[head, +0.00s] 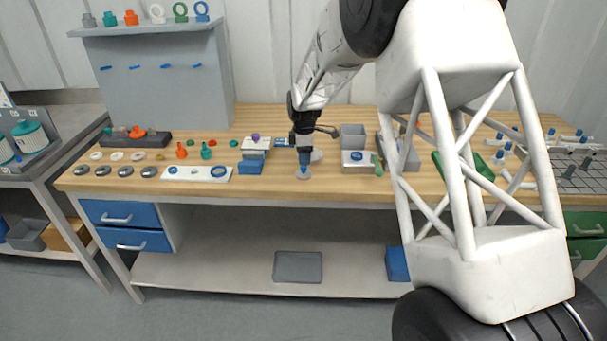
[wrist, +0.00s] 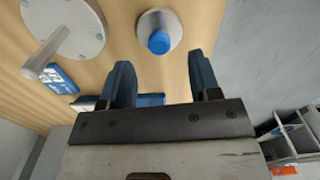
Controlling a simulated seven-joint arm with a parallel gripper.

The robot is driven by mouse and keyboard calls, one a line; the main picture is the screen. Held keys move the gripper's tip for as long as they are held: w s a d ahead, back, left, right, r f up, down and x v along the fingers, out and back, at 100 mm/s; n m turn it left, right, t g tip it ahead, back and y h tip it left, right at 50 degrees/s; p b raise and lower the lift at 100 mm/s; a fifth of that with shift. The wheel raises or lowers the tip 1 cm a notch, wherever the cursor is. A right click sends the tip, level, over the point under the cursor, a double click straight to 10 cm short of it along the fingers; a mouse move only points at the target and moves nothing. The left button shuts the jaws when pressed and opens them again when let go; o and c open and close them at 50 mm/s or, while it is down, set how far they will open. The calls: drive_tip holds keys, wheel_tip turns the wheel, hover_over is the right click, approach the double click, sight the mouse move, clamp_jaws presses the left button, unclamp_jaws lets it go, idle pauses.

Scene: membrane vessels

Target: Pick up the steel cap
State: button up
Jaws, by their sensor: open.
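A round steel disc with a blue knob on top (wrist: 159,35), which looks like a steel cap, lies flat on the wooden bench. In the wrist view it is just beyond my fingertips, between their lines. My gripper (wrist: 160,66) is open and empty, with its two dark blue fingers apart. In the head view my gripper (head: 303,158) points down over a small pale disc (head: 303,175) near the front edge of the bench. My fingers partly hide it, and I cannot tell the gap. Several grey metal discs with dark centres (head: 125,171) lie at the bench's left front.
A larger grey disc with an upright post (wrist: 75,30) stands close beside the cap. A blue block (head: 250,167) and a white plate with rings (head: 197,173) lie left of my gripper. Grey boxes (head: 352,137) stand to its right. The bench just right of the disc is bare.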

idle(0.3)
drive_tip(key=shift+f, duration=2.65)
clamp_jaws()
drive_tip(key=shift+r, duration=0.2)
drive_tip(key=shift+r, duration=0.4)
wheel_tip(320, 180, up, 3)
drive_tip(key=shift+s+f, duration=0.1)
drive_tip(key=shift+f, duration=0.1)
drive_tip(key=s+d+r, duration=0.1)
drive_tip(key=s+d, duration=0.3)
drive_tip(key=s, duration=1.1)
drive_tip(key=shift+s+r, duration=0.15)
